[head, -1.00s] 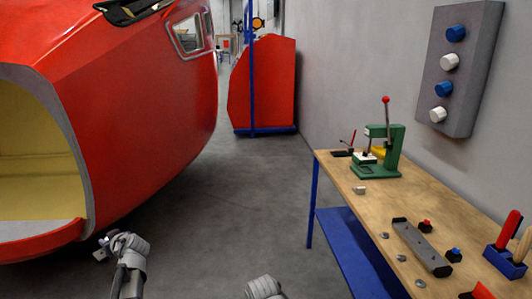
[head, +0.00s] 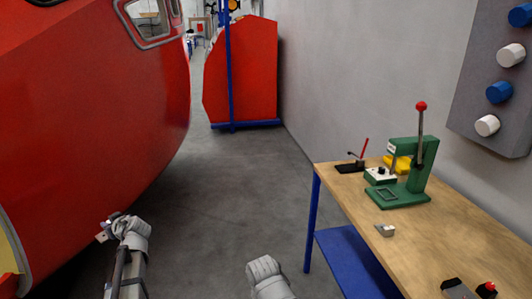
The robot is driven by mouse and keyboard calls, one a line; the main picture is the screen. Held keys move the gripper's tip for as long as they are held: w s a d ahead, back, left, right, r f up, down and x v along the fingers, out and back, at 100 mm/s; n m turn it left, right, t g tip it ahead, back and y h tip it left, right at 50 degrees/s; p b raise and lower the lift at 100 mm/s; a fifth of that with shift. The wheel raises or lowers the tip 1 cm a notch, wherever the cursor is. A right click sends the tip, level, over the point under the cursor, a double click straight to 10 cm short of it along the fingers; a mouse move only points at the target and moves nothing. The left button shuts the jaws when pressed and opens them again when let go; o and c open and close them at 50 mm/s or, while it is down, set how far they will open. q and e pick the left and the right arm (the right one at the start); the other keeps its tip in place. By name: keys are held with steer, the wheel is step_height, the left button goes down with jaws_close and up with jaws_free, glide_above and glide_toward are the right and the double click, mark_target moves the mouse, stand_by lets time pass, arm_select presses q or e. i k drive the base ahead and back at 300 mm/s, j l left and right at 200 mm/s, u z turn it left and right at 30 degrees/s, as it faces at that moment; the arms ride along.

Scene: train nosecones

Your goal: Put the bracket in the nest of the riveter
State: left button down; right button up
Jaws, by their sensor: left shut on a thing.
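The riveter (head: 418,165) is a green bench press with an upright lever topped by a red ball. It stands on the wooden bench at the right. A dark rectangular frame on its base looks like the nest (head: 386,194) and appears empty. My left gripper (head: 108,231) is low at the left, far from the riveter, shut on a small pale metal piece (head: 101,237). This piece is probably the bracket; it is mostly hidden and too small to make out.
The bench (head: 345,186) has a small metal block (head: 385,230) in front of the riveter. A black stand with a red lever (head: 352,166) and a green-and-white box (head: 380,176) stand beside it. A large red nosecone (head: 100,110) fills the left. The grey floor between is clear.

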mark_target(386, 195)
steer(key=i+j+z, duration=0.1)
steer(key=i+z, duration=0.3)
steer(key=i+j+z, duration=0.25)
steer(key=z, duration=0.15)
steer(key=i+j+z, duration=0.9)
steer(key=j+z, duration=0.25)
steer(key=i+j+z, duration=0.1)
steer(key=j+z, duration=0.3)
steer(key=j, duration=0.25)
steer(key=j+z, duration=0.35)
steer(key=j, duration=0.2)
steer(key=i, duration=0.05)
